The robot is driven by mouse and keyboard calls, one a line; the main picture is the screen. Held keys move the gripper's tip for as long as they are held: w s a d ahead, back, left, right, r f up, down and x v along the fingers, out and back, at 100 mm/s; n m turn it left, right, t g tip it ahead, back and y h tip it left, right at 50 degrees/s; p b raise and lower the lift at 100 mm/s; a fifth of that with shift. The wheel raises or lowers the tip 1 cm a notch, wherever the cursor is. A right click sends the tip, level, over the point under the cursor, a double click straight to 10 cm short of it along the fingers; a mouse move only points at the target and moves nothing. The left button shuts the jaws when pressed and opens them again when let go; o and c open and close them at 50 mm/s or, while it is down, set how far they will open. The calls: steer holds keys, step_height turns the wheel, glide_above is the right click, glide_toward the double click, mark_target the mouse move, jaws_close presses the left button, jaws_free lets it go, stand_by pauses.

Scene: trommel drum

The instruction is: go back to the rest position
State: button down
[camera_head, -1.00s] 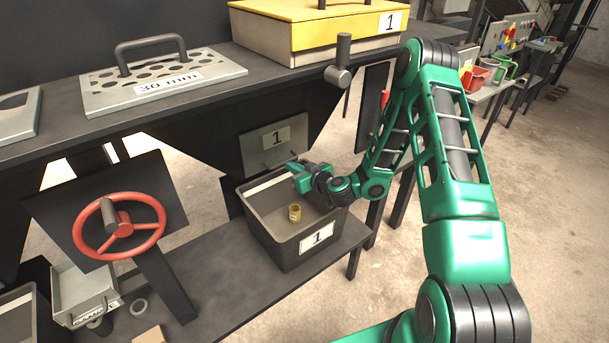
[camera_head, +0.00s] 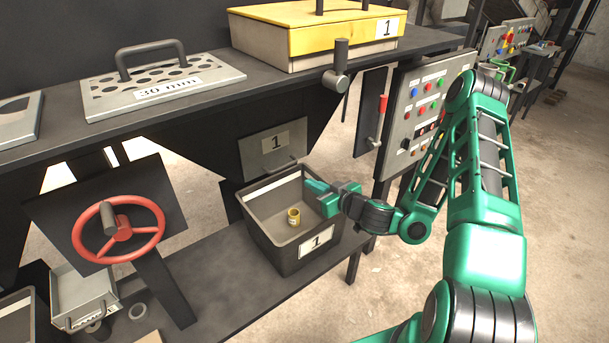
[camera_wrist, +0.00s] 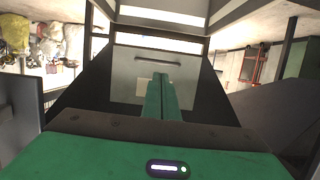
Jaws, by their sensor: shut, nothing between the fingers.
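My gripper (camera_head: 318,188) is at the right rim of the grey bin labelled 1 (camera_head: 281,256), in the head view. Its fingers point left and are shut with nothing between them. In the wrist view the green fingers (camera_wrist: 160,98) lie together, in front of a grey plate with a handle (camera_wrist: 135,70). A small yellow ring-like piece (camera_head: 293,217) rests inside the bin, apart from my gripper.
The bin stands on a dark lower shelf (camera_head: 215,295). A control panel (camera_head: 425,105) with buttons is behind my arm. A red handwheel (camera_head: 120,232) is at left. The table above carries a yellow-lidded box (camera_head: 320,32) and a 30 mm sieve plate (camera_head: 165,82). Open floor lies at right.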

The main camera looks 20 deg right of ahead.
steer(key=s+a+r+n+g+y, duration=0.3)
steer(key=s+a+n+g+y, duration=0.15)
steer(key=s+n+g, duration=0.35)
steer(key=s+d+r+m+g+h, duration=0.2)
steer(key=s+d+r+m+h, duration=0.15)
steer(key=s+d, duration=0.35)
steer(key=s+d+r+m+g+h, duration=0.2)
steer(key=s+d+m+h, duration=0.25)
steer(key=s+d, duration=0.25)
steer(key=s+d+r+m, duration=0.2)
steer(key=s+r+m, duration=0.1)
steer(key=s, duration=0.2)
steer(key=s+d+r+m+g+h, duration=0.1)
steer(key=s+d+r+m, duration=0.1)
steer(key=s, duration=0.4)
steer(key=s+d+r+m+g, duration=0.1)
steer(key=s+d+r+m, duration=0.1)
steer(key=s+r+m, duration=0.3)
steer(key=shift+s+d, duration=0.15)
steer(key=shift+d, duration=0.2)
